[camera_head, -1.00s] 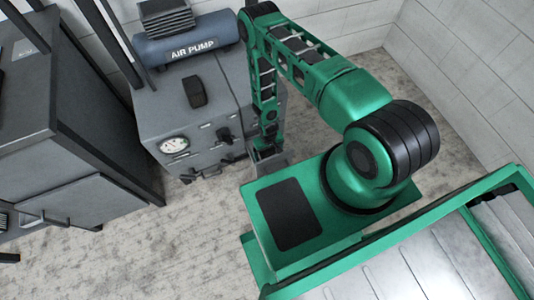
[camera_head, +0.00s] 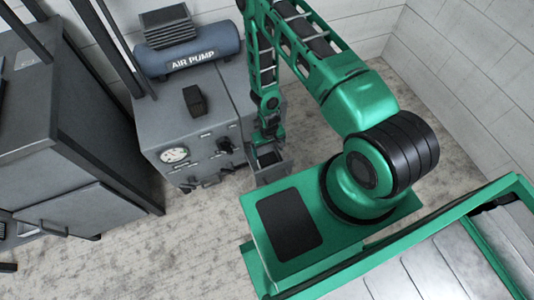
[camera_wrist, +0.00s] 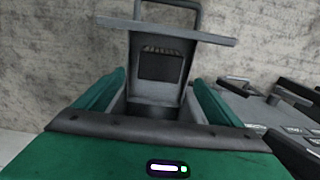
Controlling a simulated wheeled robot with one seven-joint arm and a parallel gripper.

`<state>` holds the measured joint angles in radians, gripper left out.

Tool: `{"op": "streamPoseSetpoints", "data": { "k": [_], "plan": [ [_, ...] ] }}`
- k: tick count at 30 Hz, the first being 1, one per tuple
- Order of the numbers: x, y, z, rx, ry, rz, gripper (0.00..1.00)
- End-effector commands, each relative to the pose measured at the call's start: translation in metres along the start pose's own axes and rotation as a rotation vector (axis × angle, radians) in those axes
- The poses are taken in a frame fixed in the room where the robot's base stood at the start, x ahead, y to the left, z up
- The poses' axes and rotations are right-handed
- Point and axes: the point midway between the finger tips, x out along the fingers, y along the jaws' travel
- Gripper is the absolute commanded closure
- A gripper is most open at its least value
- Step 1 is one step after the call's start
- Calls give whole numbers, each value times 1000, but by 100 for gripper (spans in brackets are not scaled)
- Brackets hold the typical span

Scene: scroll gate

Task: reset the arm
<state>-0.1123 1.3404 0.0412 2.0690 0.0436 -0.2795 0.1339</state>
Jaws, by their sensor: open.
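My gripper (camera_head: 268,138) hangs from my green arm at the right side of the grey machine, just above a pulled-out grey drawer (camera_head: 268,168). In the wrist view my gripper (camera_wrist: 160,82) is open, with its two green fingers spread and nothing held between them. The drawer (camera_wrist: 183,35) shows beyond and between the fingers, with a bar handle at its far end. A dark block with a ribbed end (camera_wrist: 160,65) lies in the drawer. I cannot tell whether a finger touches the drawer.
The grey machine (camera_head: 195,125) carries an air pump (camera_head: 188,52), a small black block (camera_head: 195,100), a gauge (camera_head: 174,154) and several knobs. A dark cabinet (camera_head: 90,190) stands at left. Bare concrete floor (camera_head: 170,245) lies in front; white walls close off the back and right.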

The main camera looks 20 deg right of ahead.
Motion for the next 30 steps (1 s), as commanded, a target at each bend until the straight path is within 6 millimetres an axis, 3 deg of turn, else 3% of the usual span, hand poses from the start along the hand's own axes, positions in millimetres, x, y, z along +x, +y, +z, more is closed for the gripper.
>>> {"op": "streamPoseSetpoints", "data": {
  "k": [20, 23, 30],
  "plan": [
    [-6, 1, -2, 1, 1, 0, 11],
    [-21, 5, -10, 5, 1, -2, 11],
    [-93, 26, -33, 26, -12, -5, 11]
  ]
}}
